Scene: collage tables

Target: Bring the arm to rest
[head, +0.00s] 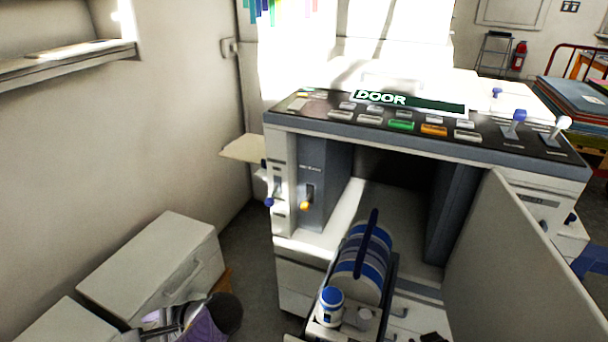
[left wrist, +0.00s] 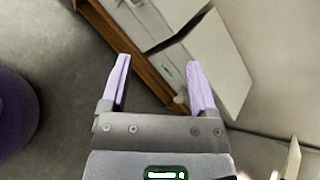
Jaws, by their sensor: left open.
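My left gripper (left wrist: 159,65) shows in the left wrist view. Its two lavender fingers are spread apart with nothing between them. Beyond them are a grey floor and the edges of white and brown furniture. In the head view, part of my left arm and gripper shows low at the left, near the white cabinets; its fingers are hard to make out there. My right gripper is not seen in either view.
A copier-like machine (head: 365,142) stands ahead, its front door (head: 530,255) swung open and a drum unit (head: 362,262) pulled out. White cabinets (head: 150,262) stand at the left wall. A dark purple round thing (left wrist: 14,118) is beside my left gripper.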

